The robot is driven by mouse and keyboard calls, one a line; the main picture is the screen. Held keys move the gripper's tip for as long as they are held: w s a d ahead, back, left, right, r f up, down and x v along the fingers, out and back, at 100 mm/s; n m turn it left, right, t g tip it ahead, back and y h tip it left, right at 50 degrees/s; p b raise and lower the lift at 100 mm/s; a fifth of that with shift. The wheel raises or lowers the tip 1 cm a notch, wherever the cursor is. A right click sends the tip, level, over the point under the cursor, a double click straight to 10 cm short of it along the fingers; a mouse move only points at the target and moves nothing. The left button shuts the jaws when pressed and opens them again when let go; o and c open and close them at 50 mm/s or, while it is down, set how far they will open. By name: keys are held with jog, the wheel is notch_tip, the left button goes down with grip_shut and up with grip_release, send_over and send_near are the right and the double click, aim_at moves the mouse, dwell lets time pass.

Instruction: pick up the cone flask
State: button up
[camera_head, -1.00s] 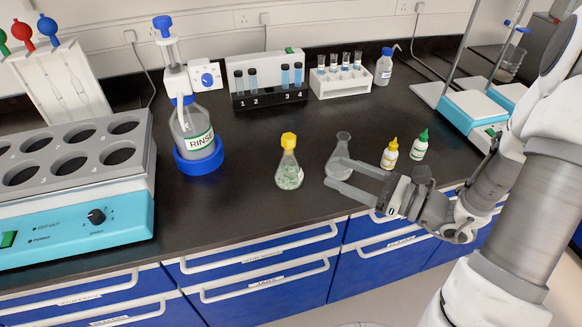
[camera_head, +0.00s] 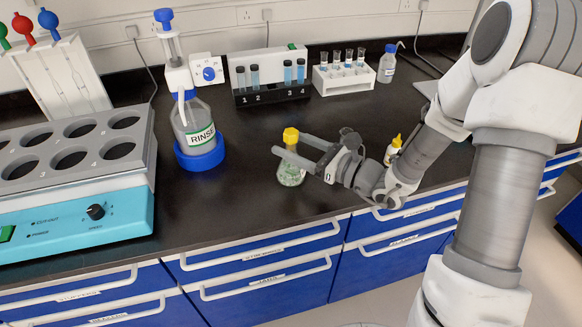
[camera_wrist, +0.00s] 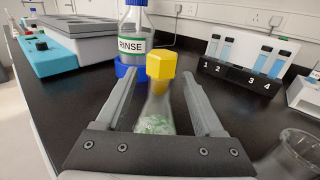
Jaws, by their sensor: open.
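A conical flask with a yellow cap and pale green contents (camera_head: 290,174) stands upright on the black bench. My gripper (camera_head: 290,145) is open, with one finger on each side of this flask near its neck. In the wrist view the flask (camera_wrist: 155,118) stands between the two fingers of the gripper (camera_wrist: 158,76), with visible room on both sides. The gripper's palm edge hides the flask's base there. A clear, open glass vessel (camera_wrist: 292,154) shows at the lower right of the wrist view; my gripper and arm hide it in the head view.
A RINSE bottle in a blue holder (camera_head: 199,150) stands behind left, and a blue heating block (camera_head: 75,200) is at far left. Tube racks (camera_head: 270,92) line the back. A yellow-capped dropper bottle (camera_head: 392,152) stands right of the gripper. The bench front edge is close.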

jog(key=x, duration=0.3)
jog(key=shift+w+a+f, duration=0.1)
jog(key=shift+w+a, duration=0.1)
jog(key=shift+a, duration=0.05)
grip_shut()
dwell(1.2)
